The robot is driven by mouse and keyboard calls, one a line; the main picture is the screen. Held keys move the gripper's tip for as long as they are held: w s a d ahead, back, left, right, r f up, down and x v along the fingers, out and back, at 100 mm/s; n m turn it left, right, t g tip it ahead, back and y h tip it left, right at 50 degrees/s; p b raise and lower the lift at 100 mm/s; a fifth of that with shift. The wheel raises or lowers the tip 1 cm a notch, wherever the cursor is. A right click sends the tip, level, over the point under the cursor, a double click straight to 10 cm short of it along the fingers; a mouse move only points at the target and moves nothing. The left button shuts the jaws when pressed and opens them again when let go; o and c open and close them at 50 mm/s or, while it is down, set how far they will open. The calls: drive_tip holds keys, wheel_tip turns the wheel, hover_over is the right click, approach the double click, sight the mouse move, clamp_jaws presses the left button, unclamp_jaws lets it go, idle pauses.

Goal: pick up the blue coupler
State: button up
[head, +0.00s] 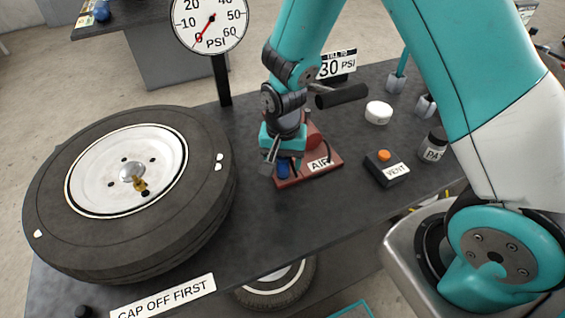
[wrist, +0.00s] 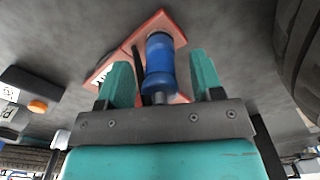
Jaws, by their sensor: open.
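The blue coupler (head: 283,170) sits on the red AIR base (head: 325,171) near the middle of the table. In the wrist view the coupler (wrist: 161,55) lies between the two teal fingers of my gripper (wrist: 160,68), with a gap on each side. The red base (wrist: 167,22) shows behind it. In the head view my gripper (head: 280,160) points down at the coupler and partly hides it. My gripper is open and holds nothing. I cannot tell whether a finger touches the coupler.
A large tire (head: 62,215) lies flat on the left. A gauge on a post (head: 222,80) stands behind. Bare table lies in front of the base.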

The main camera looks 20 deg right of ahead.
drive_tip(key=c, duration=1)
drive_tip(key=shift+c, duration=0.2)
wheel_tip(320, 180, up, 23)
drive_tip(key=p, duration=0.2)
drive_tip(key=shift+r+p, duration=0.1)
drive_tip(key=shift+p, duration=0.2)
